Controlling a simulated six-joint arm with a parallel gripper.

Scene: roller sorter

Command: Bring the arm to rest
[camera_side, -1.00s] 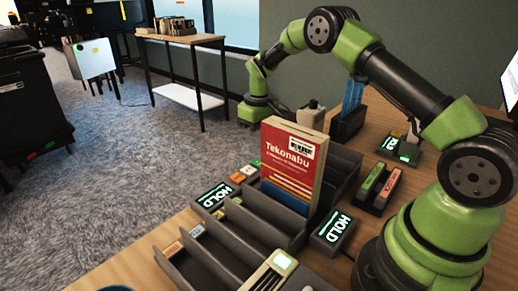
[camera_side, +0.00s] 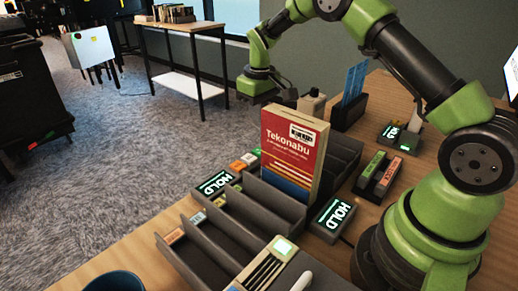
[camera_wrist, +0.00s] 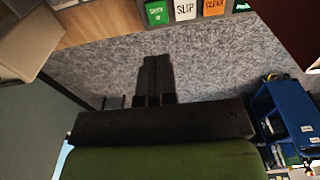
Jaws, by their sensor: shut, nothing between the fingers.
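My gripper is shut and empty in the wrist view (camera_wrist: 157,62), its dark fingers together over the grey carpet. In the side view, my arm arches over the back of the bench, and its green wrist end hangs beyond the bench's far left edge. A red and cream book marked Tekonabu (camera_side: 293,150) stands upright in the dark slotted rack (camera_side: 240,222), well in front of the wrist.
Lit HOLD boxes (camera_side: 333,216) flank the rack. The wrist view shows green, white and orange labelled tiles (camera_wrist: 185,10) and a blue shelf (camera_wrist: 285,115). Open carpet lies left.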

